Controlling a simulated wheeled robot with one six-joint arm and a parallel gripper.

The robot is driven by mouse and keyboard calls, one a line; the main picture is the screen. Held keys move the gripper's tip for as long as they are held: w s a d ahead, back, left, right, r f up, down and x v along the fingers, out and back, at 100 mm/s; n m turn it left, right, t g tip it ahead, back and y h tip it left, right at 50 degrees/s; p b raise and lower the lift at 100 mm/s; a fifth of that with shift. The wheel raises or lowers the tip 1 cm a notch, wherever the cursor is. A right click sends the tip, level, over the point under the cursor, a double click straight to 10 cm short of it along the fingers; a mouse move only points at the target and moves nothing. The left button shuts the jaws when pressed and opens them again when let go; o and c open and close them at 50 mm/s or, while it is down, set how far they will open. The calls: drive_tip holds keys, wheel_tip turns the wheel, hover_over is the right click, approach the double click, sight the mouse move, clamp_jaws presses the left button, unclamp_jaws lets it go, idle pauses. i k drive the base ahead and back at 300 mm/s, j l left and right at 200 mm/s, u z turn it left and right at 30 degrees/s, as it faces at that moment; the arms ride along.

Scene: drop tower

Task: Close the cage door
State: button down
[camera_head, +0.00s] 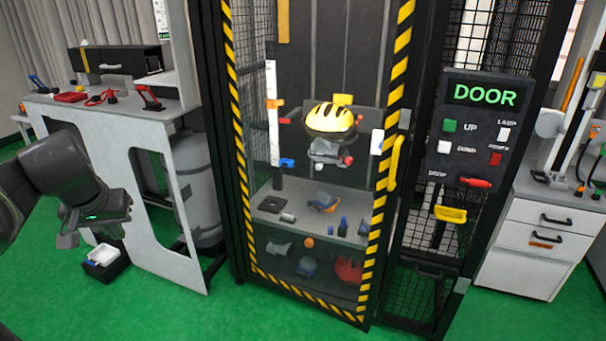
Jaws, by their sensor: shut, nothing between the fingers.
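The cage door (376,232) is a tall clear panel framed in yellow-and-black stripes on the front of the black drop tower. A yellow upright handle (394,163) is on its right edge. The door stands at or near the frame; I cannot tell whether a small gap is left along the right edge. My gripper (92,228) is at the far left, shut and empty, well away from the door and handle. Behind the door, a yellow-and-black helmet (330,118) sits on a carriage above a shelf with small items.
A control panel (478,140) right of the door shows DOOR in green, with several buttons and a red lever. A white workbench (150,185) with tools and a grey cylinder stand left. White drawers (535,235) stand right. Green floor (215,315) is clear in front.

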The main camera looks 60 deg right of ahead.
sight(414, 15)
drive_tip(key=l+z, duration=0.25)
drive_tip(key=z, duration=0.25)
drive_tip(key=l+z, duration=0.2)
drive_tip(key=z, duration=0.3)
drive_tip(key=i+l+z, duration=0.15)
drive_tip(key=z, duration=0.3)
drive_tip(key=i+l, duration=0.5)
drive_tip(key=l, duration=0.2)
